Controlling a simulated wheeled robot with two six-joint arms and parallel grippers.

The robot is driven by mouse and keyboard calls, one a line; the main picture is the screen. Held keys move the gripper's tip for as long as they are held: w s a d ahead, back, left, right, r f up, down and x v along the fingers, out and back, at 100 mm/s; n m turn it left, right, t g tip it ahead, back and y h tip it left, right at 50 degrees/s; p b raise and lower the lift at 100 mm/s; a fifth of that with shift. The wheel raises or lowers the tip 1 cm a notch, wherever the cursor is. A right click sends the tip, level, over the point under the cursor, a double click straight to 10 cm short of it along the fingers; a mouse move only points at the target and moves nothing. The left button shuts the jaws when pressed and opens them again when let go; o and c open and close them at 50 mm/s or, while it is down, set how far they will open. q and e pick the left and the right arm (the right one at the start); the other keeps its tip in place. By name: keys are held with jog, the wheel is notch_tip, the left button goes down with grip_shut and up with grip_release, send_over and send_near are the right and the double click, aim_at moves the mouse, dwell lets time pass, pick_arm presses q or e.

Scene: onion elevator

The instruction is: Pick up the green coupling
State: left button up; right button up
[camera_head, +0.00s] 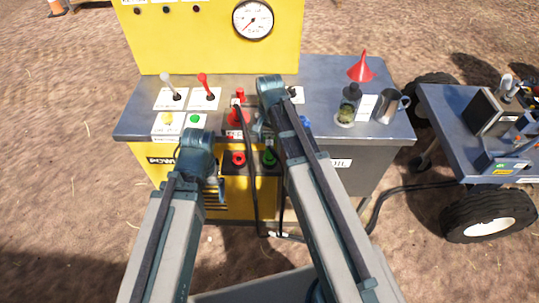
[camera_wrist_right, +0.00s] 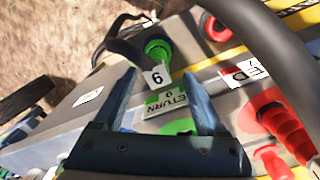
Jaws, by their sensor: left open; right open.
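A green coupling (camera_wrist_right: 157,48) on a black hose shows in the right wrist view, beyond the fingertips, with a white tag below it. My right gripper (camera_wrist_right: 160,76) is open and empty, its two fingers spread on either side of the tag and a green-edged RETURN label (camera_wrist_right: 165,99). Another green part (camera_wrist_right: 178,127) lies between the fingers, partly hidden by the gripper. In the head view a green round fitting (camera_head: 270,157) shows on the bench front, beside the right arm. My left gripper (camera_head: 221,190) is open, low in front of the bench; its fingers are hard to make out.
A red fitting (camera_head: 239,158) sits left of the green one on the bench front. Red parts (camera_wrist_right: 275,115) stand close right of my right gripper. Black hoses (camera_head: 256,205) hang in front. A funnel (camera_head: 362,66) and metal jug (camera_head: 391,105) stand on the right of the bench.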

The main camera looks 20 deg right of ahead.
aim_at(269, 151)
jog(key=f+b, duration=0.5)
jog(key=shift+s+a+f, duration=0.15)
jog(key=shift+s, duration=0.2)
grip_shut()
